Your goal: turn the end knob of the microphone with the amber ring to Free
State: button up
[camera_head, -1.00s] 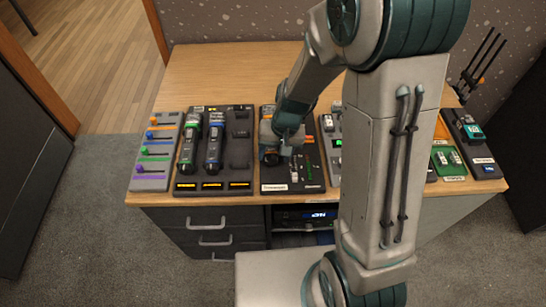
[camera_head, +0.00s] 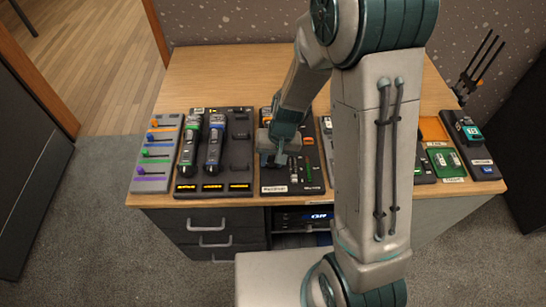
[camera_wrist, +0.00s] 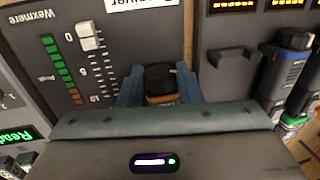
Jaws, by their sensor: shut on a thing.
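The microphone with the amber ring shows in the wrist view as a black end knob (camera_wrist: 160,76) with an amber ring (camera_wrist: 163,98) just behind it. My gripper (camera_wrist: 160,90) has one blue finger on each side of this end and is shut on the microphone. The rest of its body is hidden behind my gripper's palm, and I cannot read any mark on the knob.
A dark rack (camera_head: 240,170) left of the receiver holds a green-ringed microphone (camera_head: 190,146) and a blue-ringed microphone (camera_head: 214,146). A grey panel with coloured faders (camera_head: 155,157) lies further left. The receiver's white fader (camera_wrist: 89,36) is close to my gripper. The desk's back (camera_head: 215,70) is clear.

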jog(key=shift+s+a+r+h+p, duration=0.1)
jog(key=shift+r+h+p, duration=0.2)
jog(key=shift+p, duration=0.6)
jog(key=shift+f+h+p, duration=0.25)
jog(key=shift+h+p, duration=0.05)
jog(key=shift+p, duration=0.05)
jog(key=o, duration=1)
jog(key=r, duration=0.9)
jog(key=d+r, duration=0.1)
jog(key=r, duration=0.3)
jog(key=shift+r, duration=0.4)
